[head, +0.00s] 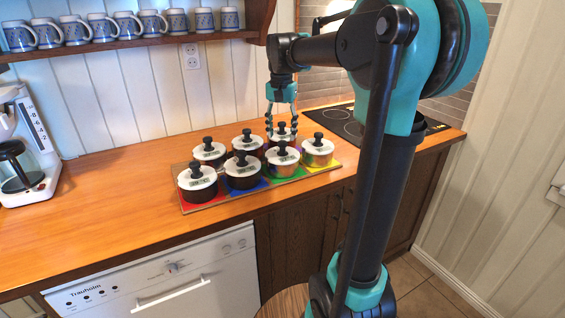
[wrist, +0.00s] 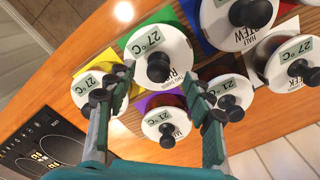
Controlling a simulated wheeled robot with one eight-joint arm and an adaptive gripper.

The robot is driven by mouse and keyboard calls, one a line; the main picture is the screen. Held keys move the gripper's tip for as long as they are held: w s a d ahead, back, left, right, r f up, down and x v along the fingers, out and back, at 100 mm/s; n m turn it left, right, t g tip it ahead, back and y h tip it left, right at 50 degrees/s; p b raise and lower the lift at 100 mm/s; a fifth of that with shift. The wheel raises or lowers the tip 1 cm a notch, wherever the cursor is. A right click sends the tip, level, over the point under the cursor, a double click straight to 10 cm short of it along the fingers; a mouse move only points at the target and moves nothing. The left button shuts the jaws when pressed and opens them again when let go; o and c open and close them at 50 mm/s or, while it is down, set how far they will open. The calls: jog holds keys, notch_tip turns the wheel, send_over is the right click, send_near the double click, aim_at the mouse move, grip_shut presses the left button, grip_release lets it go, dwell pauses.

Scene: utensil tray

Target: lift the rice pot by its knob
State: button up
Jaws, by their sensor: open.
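The pot whose lid label starts "RI", taken as the rice pot (wrist: 150,42), has a white lid, a 27 °C readout and a black knob (wrist: 158,68). Part of its label is cut from view. It appears to be the front-row pot on green (head: 282,157) in the head view. My gripper (wrist: 160,82) is open and empty, its two fingers spread above the pots. In the wrist view the knob shows between the fingertips. In the head view my gripper (head: 281,131) overlaps the back-right pot; its exact height cannot be told.
The tray (head: 205,206) sits on the wooden counter (head: 110,200). A cooktop (head: 340,124) lies right; a coffee maker (head: 20,140) stands left.

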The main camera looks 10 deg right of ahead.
aim_at(283, 141)
jog(key=f, duration=0.4)
jog(key=shift+w+d, duration=0.25)
jog(key=shift+w, duration=0.15)
jog(key=shift+f, duration=0.65)
jog(key=shift+c, duration=0.3)
grip_shut()
